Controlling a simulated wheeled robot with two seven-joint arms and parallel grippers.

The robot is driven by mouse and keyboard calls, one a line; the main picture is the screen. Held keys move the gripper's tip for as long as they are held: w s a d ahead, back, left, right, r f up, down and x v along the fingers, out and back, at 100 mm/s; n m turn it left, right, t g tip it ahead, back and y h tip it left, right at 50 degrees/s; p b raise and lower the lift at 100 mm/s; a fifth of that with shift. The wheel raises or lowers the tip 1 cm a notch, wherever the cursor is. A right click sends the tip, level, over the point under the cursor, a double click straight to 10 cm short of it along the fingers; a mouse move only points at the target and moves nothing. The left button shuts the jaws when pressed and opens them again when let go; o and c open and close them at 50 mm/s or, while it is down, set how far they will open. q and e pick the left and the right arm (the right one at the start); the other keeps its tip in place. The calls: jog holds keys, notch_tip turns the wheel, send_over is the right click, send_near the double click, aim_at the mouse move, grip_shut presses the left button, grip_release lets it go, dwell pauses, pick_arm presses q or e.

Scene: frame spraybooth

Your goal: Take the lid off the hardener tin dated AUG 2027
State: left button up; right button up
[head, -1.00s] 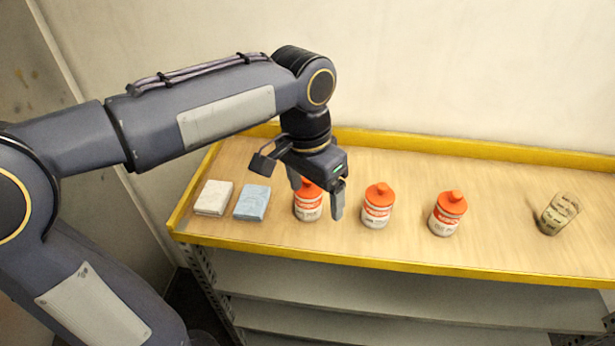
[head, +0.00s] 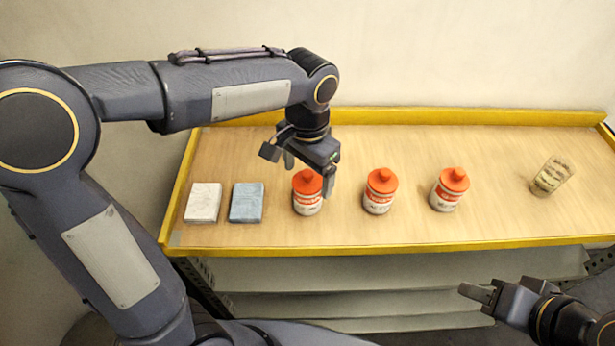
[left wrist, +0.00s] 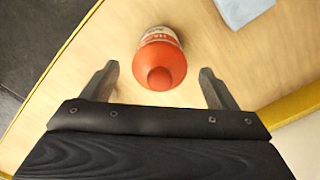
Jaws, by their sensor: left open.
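Three white tins with orange lids stand upright in a row on the shelf top: a left tin (head: 307,192), a middle tin (head: 380,191) and a right tin (head: 449,190). Their dates are too small to read. My left gripper (head: 308,176) is open and empty, just above and behind the left tin. In the left wrist view an orange-lidded tin (left wrist: 160,58) lies ahead of the open fingers (left wrist: 160,84), roughly centred between them and not gripped. My right gripper (head: 476,292) shows at the lower right, in front of the shelf; its jaw state is unclear.
A white block (head: 203,203) and a blue block (head: 247,203) lie left of the tins. A tilted clear cup (head: 552,176) with a label stands at the right. The shelf top (head: 330,232) has a yellow raised edge. Room is free between right tin and cup.

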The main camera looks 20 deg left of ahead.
pick_arm(q)
jog(key=c, duration=1.1)
jog(key=shift+o, duration=0.2)
jog(key=shift+r, duration=0.15)
